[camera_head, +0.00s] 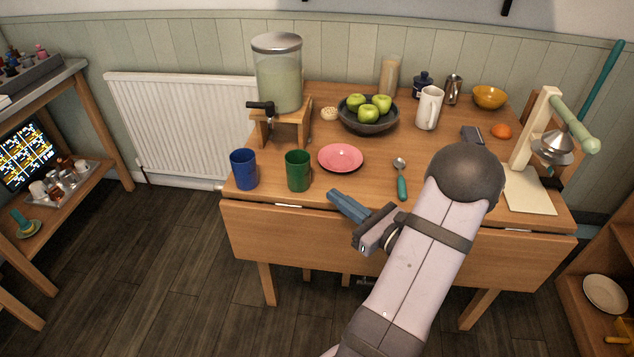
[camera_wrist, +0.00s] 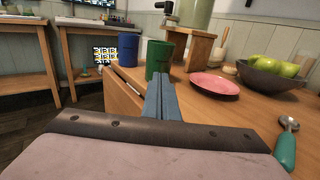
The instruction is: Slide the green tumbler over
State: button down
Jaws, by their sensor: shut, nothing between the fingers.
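The green tumbler (camera_head: 298,171) stands upright near the front left edge of the wooden table (camera_head: 290,203). In the wrist view the green tumbler (camera_wrist: 159,58) is straight ahead, beyond my fingertips. My gripper (camera_head: 333,194) is at the table's front edge, to the right of the tumbler and nearer the front, apart from it. Its blue fingers are closed together and empty; they also show in the wrist view (camera_wrist: 162,76). A blue tumbler (camera_head: 244,169) stands just left of the green one, with a small gap between them.
A pink plate (camera_head: 340,157) lies right of the green tumbler. A wooden stand (camera_head: 290,117) with a drink dispenser (camera_head: 278,75) is behind it. A bowl of green apples (camera_head: 368,117) is farther back.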

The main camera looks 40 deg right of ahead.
aim_at(307, 176)
jog(key=w, duration=0.5)
jog(key=w+a, duration=0.1)
jog(key=w, duration=0.1)
jog(key=shift+w, duration=0.3)
jog(key=w, duration=0.3)
jog(key=w+a+b, duration=0.1)
jog(key=w, duration=0.6)
jog(key=shift+w+a+b, duration=0.15)
jog(key=shift+w+b, duration=0.15)
jog(key=shift+w, duration=0.1)
jog(key=shift+s, duration=0.1)
jog(key=s+d, duration=0.1)
jog(key=s, duration=1.2)
jog(key=shift+s+d, duration=0.35)
jog(key=shift+s, duration=0.05)
